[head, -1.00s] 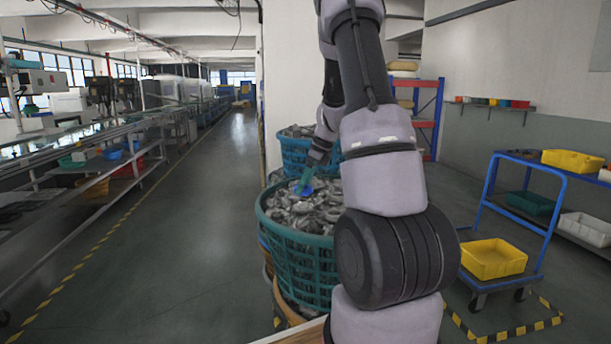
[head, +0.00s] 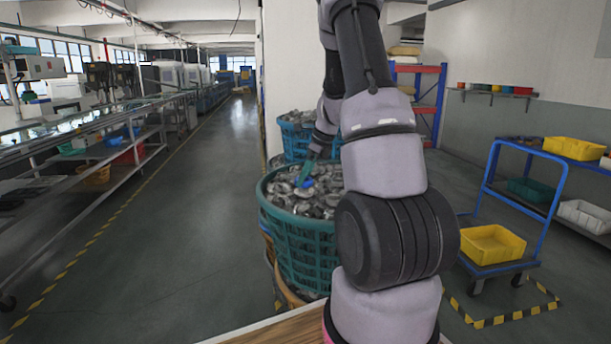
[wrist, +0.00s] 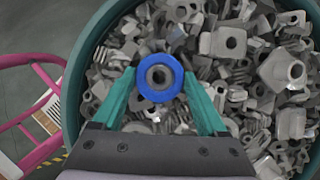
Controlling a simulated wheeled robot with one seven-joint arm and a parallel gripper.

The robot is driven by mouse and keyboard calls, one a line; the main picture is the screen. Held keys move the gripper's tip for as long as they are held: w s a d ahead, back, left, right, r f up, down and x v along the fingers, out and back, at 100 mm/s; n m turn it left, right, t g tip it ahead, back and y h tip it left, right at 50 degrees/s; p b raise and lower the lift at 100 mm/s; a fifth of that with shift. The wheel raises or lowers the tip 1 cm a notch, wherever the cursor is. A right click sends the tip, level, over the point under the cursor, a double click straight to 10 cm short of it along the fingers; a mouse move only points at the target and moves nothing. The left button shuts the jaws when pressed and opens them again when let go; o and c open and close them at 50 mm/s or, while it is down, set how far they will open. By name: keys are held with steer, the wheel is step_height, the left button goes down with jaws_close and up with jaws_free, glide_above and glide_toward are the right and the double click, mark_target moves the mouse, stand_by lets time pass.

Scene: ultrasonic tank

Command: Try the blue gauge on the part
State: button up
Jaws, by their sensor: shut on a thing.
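The blue gauge is a thick blue ring (wrist: 141,78) with a dark hole; it also shows as a small blue spot in the head view (head: 307,183). My gripper (wrist: 160,80) has green fingers shut on the ring from both sides. The gripper (head: 309,172) is low over the teal basket (head: 300,240) of grey metal parts. Grey metal parts (wrist: 229,42) lie jumbled below the ring in the wrist view. Something grey shows inside the ring's hole; I cannot tell whether a part sits in it or lies below.
The basket rim (wrist: 82,50) curves around the left of the wrist view, with a pink frame (wrist: 45,75) outside it. A blue cart (head: 548,210) with yellow bins is at right. The aisle at left is clear.

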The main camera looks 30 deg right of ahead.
steer(key=shift+f, duration=1.1)
stand_by(1.4)
steer(key=shift+r, duration=0.1)
steer(key=shift+r, duration=2.4)
steer(key=shift+r, duration=0.1)
step_height(320, 180, up, 4)
steer(key=shift+f, duration=0.1)
steer(key=shift+s+a, duration=0.1)
